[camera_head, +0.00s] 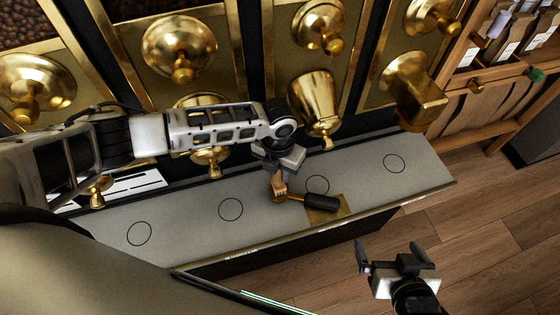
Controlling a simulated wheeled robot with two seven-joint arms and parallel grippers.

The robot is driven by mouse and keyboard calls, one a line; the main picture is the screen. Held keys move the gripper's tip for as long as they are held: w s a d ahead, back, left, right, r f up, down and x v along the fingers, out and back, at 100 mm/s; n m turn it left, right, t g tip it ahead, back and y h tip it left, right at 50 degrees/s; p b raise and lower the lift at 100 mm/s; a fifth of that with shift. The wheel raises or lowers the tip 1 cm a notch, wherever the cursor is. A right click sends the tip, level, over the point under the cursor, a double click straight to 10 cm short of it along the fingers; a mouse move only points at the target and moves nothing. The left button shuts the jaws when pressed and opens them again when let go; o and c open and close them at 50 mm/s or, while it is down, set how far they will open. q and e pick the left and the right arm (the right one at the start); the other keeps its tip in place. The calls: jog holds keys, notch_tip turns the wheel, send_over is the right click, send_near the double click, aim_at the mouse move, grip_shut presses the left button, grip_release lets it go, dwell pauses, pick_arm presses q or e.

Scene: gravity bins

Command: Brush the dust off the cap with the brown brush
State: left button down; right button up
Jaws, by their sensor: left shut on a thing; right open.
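My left gripper (279,172) reaches over the grey counter from the left, pointing down. It is shut on a small tan-brown piece (279,184), which looks like the brown brush; the fingers hide its upper part. Its lower end is at the brass end of a black-handled tool (321,201); I cannot tell whether they touch. The tool lies over a square brass plate (327,214) near the counter's front edge. I cannot tell which brass part is the cap, and no dust can be made out. My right gripper (389,248) is open and empty, in front of the counter.
The grey counter (190,222) has several black circles marked on it and is mostly clear. Brass dispensers with domes (180,47) and chutes (314,101) line its back, close to my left arm. A wooden shelf (495,82) stands at right above open wooden floor (485,215).

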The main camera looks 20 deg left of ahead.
pick_arm(q)
jog(key=shift+s+d, duration=0.1)
jog(key=shift+s, duration=0.55)
jog(key=shift+r, duration=2.5)
